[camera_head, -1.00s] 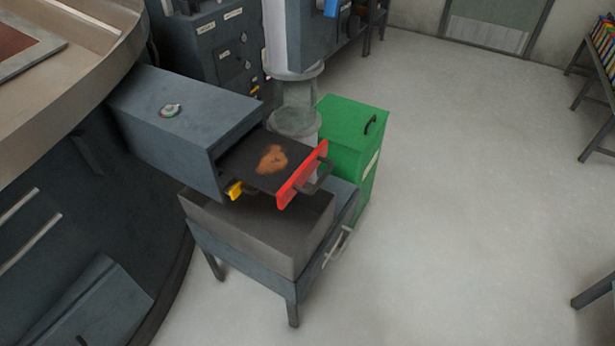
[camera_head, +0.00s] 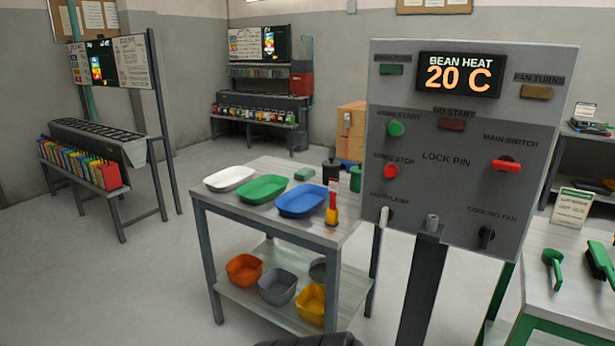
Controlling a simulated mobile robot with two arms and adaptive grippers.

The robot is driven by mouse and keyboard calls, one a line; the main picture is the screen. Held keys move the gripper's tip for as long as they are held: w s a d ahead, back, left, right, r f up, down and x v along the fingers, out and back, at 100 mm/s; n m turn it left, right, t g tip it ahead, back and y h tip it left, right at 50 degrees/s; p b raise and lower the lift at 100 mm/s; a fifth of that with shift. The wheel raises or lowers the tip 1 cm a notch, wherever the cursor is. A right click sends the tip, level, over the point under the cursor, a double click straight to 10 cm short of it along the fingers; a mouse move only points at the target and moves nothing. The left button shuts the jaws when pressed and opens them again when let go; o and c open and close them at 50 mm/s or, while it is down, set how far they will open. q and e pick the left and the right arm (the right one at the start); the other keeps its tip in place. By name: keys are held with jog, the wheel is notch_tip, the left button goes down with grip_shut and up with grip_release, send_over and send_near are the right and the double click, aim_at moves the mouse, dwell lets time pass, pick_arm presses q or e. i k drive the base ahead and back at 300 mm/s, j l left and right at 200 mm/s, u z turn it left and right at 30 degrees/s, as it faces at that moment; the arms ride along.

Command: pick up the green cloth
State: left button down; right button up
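A small flat green item (camera_head: 304,174), which looks like the folded green cloth, lies at the back of the grey work table (camera_head: 341,232), behind the blue tray (camera_head: 302,200). It is small in view, so its fabric cannot be made out. A green tray (camera_head: 262,189) and a white tray (camera_head: 229,178) stand to its left and front. A dark pot (camera_head: 332,172) is just right of it. Neither of my grippers can be made out; only a dark shape, which I cannot identify, shows at the bottom edge.
A control panel (camera_head: 467,227) reading "BEAN HEAT 20 C" stands on a post at right, close to the table. A red and yellow tool (camera_head: 332,207) stands at the table's right edge. Bowls (camera_head: 278,286) fill the lower shelf. Another bench (camera_head: 540,290) is at right.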

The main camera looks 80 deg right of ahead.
aim_at(305, 174)
jog(key=z, duration=2.75)
jog(key=u, duration=2.65)
jog(key=z, duration=2.65)
jog(key=i+j+z, duration=0.1)
jog(key=i+j, duration=0.55)
jog(key=j, duration=0.15)
jog(key=i+j+z, duration=0.15)
jog(key=i+j, duration=0.15)
jog(key=j, duration=0.15)
jog(key=i+j, duration=0.3)
jog(key=j, duration=0.15)
jog(key=l+z, duration=0.05)
